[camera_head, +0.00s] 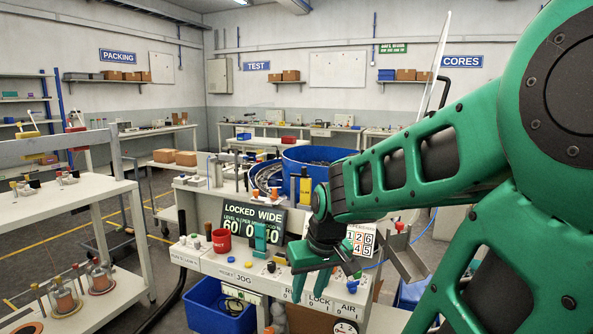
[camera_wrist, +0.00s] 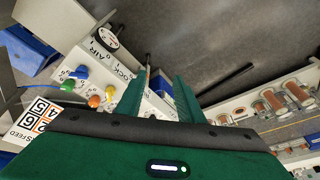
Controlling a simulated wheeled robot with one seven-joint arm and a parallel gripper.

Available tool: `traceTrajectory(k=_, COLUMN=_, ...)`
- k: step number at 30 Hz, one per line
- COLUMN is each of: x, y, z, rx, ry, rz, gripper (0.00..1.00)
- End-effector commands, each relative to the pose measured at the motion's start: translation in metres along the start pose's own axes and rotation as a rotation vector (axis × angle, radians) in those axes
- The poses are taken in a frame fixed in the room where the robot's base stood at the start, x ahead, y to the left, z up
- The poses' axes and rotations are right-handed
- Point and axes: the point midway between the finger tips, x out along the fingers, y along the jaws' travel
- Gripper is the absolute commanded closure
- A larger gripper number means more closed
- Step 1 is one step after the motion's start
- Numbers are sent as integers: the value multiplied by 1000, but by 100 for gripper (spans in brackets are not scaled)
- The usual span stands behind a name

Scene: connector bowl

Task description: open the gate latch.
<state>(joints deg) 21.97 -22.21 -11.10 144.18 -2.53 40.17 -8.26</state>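I cannot tell for certain which part is the gate latch. A teal upright piece (camera_head: 260,237) stands on the white control bench in front of the "LOCKED WIDE" display (camera_head: 252,217). My gripper (camera_head: 322,270) hangs above the right part of the bench front, right of the teal piece and apart from it. In the wrist view my gripper (camera_wrist: 160,76) shows two green fingers spread apart, with nothing held between them. Beyond the fingers lie the bench edge and the "LOCK" and "AIR" labels (camera_wrist: 113,58). My gripper hides part of the bench.
A blue bowl feeder (camera_head: 312,160) stands behind the display. A red cup (camera_head: 221,240) and several coloured buttons sit on the bench. A metal chute (camera_head: 407,257) juts out at right. A blue bin (camera_head: 215,308) is below. A white rack (camera_head: 75,205) stands at left.

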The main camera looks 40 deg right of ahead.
Motion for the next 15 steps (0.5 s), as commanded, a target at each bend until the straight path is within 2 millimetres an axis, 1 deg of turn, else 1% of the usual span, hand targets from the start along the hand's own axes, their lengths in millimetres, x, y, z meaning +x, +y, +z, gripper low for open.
traceTrajectory(k=1, x=5, y=3, z=-29, rx=-22, ry=77, rz=-12, gripper=66)
traceTrajectory(k=2, x=7, y=4, z=-48, rx=-42, ry=132, rz=-22, gripper=66)
traceTrajectory(k=3, x=8, y=5, z=-73, rx=-65, ry=207, rz=-33, gripper=66)
traceTrajectory(k=5, x=8, y=7, z=-109, rx=-96, ry=319, rz=-48, gripper=66)
traceTrajectory(k=6, x=5, y=10, z=-133, rx=-113, ry=396, rz=-56, gripper=66)
traceTrajectory(k=7, x=3, y=12, z=-151, rx=-122, ry=454, rz=-60, gripper=66)
traceTrajectory(k=8, x=-1, y=16, z=-168, rx=-130, ry=513, rz=-63, gripper=66)
traceTrajectory(k=9, x=-7, y=22, z=-190, rx=-137, ry=593, rz=-65, gripper=66)
traceTrajectory(k=11, x=-17, y=32, z=-220, rx=-140, ry=710, rz=-64, gripper=66)
traceTrajectory(k=12, x=-26, y=41, z=-238, rx=-138, ry=788, rz=-60, gripper=66)
traceTrajectory(k=14, x=-40, y=56, z=-261, rx=-126, ry=896, rz=-48, gripper=66)
traceTrajectory(k=15, x=-50, y=66, z=-273, rx=-117, ry=963, rz=-39, gripper=66)
